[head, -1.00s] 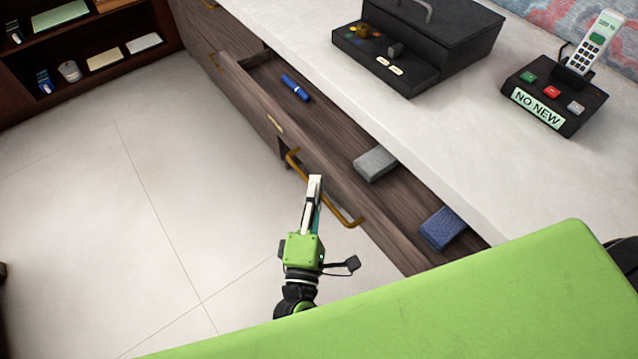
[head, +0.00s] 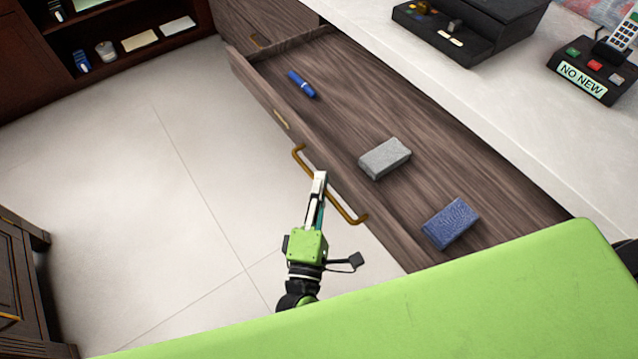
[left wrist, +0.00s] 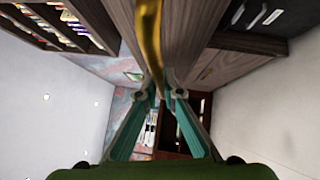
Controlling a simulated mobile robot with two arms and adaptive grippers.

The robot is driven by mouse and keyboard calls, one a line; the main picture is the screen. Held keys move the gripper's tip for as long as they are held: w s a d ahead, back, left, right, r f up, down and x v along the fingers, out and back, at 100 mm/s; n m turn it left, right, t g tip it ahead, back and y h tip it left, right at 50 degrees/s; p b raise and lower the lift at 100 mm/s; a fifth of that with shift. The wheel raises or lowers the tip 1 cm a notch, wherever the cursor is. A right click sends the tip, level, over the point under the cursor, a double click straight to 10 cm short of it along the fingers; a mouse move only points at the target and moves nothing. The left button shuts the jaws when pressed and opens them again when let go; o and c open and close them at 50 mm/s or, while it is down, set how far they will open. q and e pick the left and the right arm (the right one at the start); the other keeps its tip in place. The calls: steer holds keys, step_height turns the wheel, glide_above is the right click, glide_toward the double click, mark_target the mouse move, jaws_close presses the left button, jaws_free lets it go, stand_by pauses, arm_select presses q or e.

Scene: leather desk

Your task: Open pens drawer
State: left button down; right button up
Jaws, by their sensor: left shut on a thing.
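The wooden pens drawer (head: 352,95) stands well out from under the desk top in the head view. Its inside shows a blue pen (head: 301,84), a grey block (head: 385,158) and a blue block (head: 451,223). A brass bar handle (head: 348,209) runs along its front. My left gripper (head: 319,180) is shut on the handle at about its middle. In the left wrist view the brass handle (left wrist: 149,40) passes between the fingers of the left gripper (left wrist: 160,93). My right gripper is not in view.
The white desk top (head: 480,95) carries a black box (head: 470,30) and a phone base labelled "NO NEW" (head: 592,75). A dark shelf (head: 110,35) stands at the back left and a dark cabinet (head: 22,275) at the left. The floor left of the drawer is clear.

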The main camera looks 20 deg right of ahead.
arm_select(q)
steer(key=shift+s+d+f, duration=0.1)
steer(key=shift+f, duration=0.05)
steer(key=c, duration=2.4)
jaws_free()
steer(key=shift+c, duration=0.2)
steer(key=v, duration=1.2)
